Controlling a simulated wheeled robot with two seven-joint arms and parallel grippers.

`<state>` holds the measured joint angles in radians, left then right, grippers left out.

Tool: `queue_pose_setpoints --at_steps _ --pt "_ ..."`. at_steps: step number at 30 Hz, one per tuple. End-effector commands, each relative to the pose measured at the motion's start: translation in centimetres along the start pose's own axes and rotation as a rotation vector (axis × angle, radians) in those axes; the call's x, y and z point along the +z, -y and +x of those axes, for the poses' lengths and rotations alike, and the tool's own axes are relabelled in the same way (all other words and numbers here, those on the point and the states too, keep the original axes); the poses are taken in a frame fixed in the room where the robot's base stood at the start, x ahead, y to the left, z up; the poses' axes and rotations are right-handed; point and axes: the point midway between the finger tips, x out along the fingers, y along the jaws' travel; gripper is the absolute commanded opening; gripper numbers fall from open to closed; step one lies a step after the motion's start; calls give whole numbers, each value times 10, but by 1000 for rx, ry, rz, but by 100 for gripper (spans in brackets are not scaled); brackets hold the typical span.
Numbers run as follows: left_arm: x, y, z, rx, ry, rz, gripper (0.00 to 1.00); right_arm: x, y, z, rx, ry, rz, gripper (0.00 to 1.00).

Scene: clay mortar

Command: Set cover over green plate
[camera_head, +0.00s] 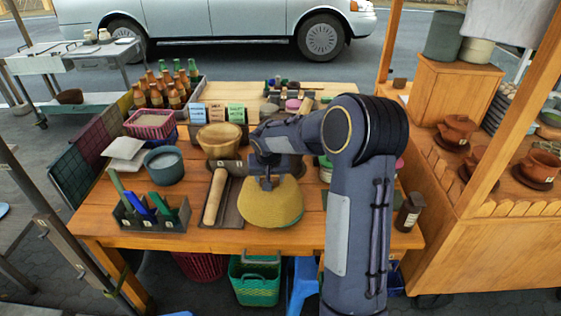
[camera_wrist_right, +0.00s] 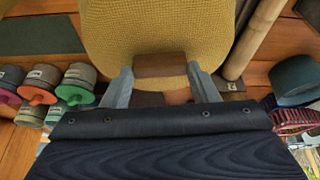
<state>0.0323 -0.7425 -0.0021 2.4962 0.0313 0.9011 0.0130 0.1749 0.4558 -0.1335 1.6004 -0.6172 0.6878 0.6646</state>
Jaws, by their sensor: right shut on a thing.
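The cover (camera_head: 270,204) is a yellow woven dome over the front middle of the wooden table. It fills the top of the right wrist view (camera_wrist_right: 158,25), with its brown wooden handle (camera_wrist_right: 160,65) toward me. My right gripper (camera_head: 268,182) is above the dome, shut on the handle, with one finger on each side of it in the wrist view (camera_wrist_right: 160,80). I cannot tell whether the dome touches the table. My left gripper is not in view.
A rolling pin (camera_head: 214,197) lies left of the dome, near a utensil box (camera_head: 150,220) and a blue-grey pot (camera_head: 164,166). A wooden bowl (camera_head: 219,140) stands behind. Several small jars (camera_wrist_right: 75,84) are near the gripper. A dark bottle (camera_head: 409,212) stands at the right edge.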

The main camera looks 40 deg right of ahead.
Motion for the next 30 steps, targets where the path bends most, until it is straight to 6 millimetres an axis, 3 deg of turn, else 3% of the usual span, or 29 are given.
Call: queue_pose_setpoints --at_steps 3,8,17,30 --pt "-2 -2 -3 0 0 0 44 -22 -21 -4 19 -5 64 14" --pt "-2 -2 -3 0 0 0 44 -32 -32 -4 26 -6 97 14" --pt "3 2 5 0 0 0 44 -27 -33 10 27 -6 97 14" --pt "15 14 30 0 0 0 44 -10 -32 52 27 -6 98 14"
